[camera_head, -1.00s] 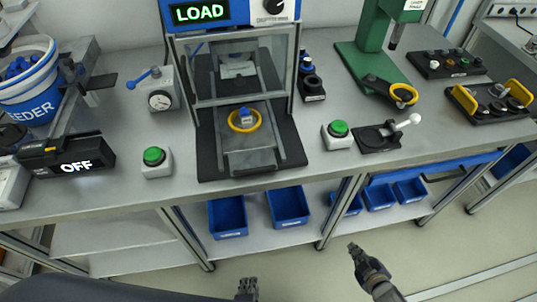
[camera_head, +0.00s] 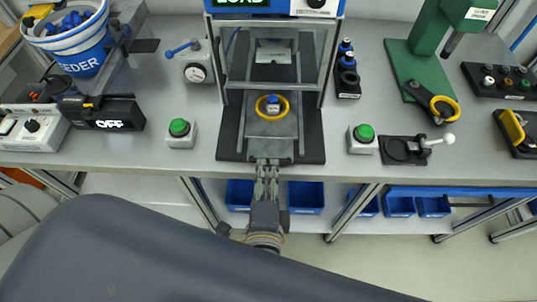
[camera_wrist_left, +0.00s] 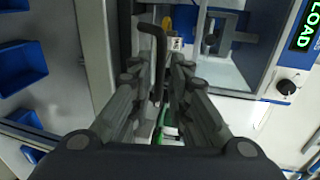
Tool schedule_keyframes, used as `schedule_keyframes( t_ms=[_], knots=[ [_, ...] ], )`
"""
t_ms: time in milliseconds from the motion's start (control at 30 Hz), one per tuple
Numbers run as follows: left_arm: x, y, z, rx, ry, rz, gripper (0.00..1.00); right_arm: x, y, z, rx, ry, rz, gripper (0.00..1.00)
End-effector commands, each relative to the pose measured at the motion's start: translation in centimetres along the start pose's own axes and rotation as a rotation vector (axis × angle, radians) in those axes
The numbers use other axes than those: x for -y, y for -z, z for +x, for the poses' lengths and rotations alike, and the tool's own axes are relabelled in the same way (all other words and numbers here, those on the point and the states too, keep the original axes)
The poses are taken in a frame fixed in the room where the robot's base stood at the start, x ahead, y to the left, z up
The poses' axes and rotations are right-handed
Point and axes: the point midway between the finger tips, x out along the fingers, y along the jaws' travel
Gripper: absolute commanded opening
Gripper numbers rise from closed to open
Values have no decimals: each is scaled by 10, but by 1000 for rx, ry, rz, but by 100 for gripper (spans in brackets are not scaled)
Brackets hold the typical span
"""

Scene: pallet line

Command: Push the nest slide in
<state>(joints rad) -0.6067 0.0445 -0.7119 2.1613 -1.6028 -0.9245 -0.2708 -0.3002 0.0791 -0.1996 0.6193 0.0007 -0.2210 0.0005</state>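The nest slide (camera_head: 284,128) is a grey plate at the front of the press, drawn out toward me. A yellow ring (camera_head: 265,112) lies on it around a small blue-topped part (camera_head: 272,100). My left gripper (camera_head: 267,164) is at the slide's front edge, pointing at it. In the left wrist view, its two fingers (camera_wrist_left: 157,78) are apart, with a dark bent handle (camera_wrist_left: 159,48) between them. I cannot tell whether they touch it. My right gripper is out of view.
Green buttons (camera_head: 180,128) and (camera_head: 364,133) stand either side of the press. A gauge block (camera_head: 195,72) is left, and a black toggle fixture (camera_head: 405,150) is right. Blue bins (camera_head: 306,197) sit below the bench.

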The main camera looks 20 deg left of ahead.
Motion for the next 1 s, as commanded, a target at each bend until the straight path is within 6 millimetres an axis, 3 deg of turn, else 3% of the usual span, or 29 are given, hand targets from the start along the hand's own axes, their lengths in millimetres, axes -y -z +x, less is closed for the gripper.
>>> schedule_keyframes(
  t_ms=[100, 300, 633, 700, 1000],
  knots=[
    [3, 0, 20, 1, 2, 0, 17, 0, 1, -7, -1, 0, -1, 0],
    [1, 0, 39, 0, 0, 1, 17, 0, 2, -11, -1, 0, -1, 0],
    [-1, 0, 42, 0, -2, 0, 17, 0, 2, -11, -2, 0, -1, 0],
    [-1, 0, 42, 0, -2, 0, 1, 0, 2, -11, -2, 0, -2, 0],
    [0, 0, 44, 0, -2, 0, 0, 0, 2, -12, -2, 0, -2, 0]
  ],
)
